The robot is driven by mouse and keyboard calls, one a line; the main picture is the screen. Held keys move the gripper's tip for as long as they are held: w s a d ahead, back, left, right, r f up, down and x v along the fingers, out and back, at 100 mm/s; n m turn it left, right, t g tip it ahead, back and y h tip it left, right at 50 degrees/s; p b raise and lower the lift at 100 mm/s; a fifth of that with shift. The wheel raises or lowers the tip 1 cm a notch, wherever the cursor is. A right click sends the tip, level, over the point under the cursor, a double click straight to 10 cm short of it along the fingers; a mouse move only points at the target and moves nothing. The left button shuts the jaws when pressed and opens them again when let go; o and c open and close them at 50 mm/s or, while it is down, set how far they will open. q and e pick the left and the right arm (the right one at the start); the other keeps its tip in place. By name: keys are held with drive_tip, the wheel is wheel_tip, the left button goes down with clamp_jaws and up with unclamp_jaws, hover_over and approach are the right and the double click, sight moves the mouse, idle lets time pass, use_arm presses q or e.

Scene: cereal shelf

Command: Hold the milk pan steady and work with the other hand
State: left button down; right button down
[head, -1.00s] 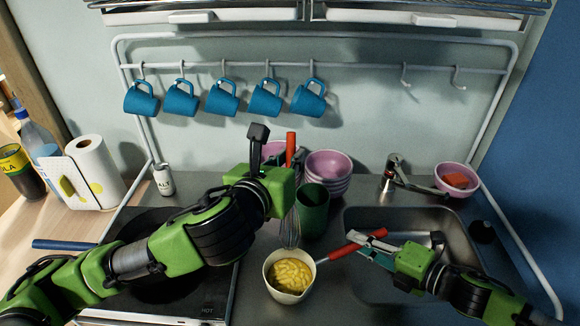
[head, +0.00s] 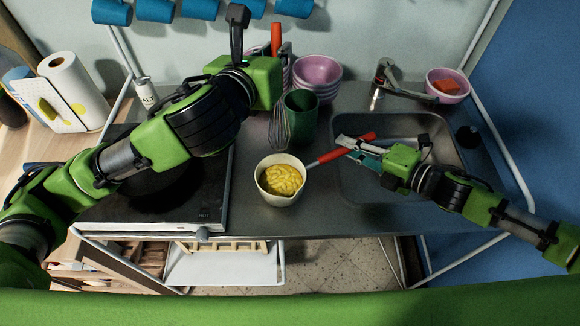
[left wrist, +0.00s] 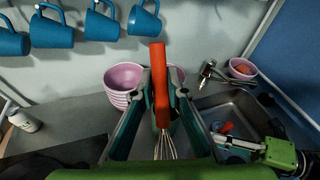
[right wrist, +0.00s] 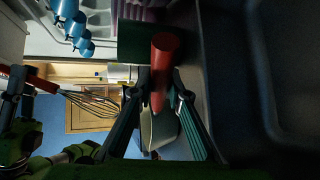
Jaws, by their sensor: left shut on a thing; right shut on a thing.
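The milk pan (head: 283,203), pale with yellow food inside, stands upright on the counter in the head view. My right gripper (head: 352,151) is shut on its red handle (head: 328,156); the handle end also shows in the right wrist view (right wrist: 164,55). My left gripper (left wrist: 160,90) is shut on a whisk by its red handle (left wrist: 159,75). The whisk hangs about upright, its wires (head: 279,128) down, behind the pan and left of a dark green cup (head: 301,118). The left fingertips are mostly hidden by my wrist in the head view.
The sink (head: 440,190) is at right, with a tap (head: 378,85). Pink bowls (head: 318,75) stand behind the cup. A hob (head: 215,190) is at left under my left arm. Blue mugs (head: 155,9) hang above. Bare counter lies around the pan.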

drive_tip(key=c, duration=1.8)
unclamp_jaws()
drive_tip(key=shift+c, duration=0.2)
drive_tip(key=shift+d, duration=0.1)
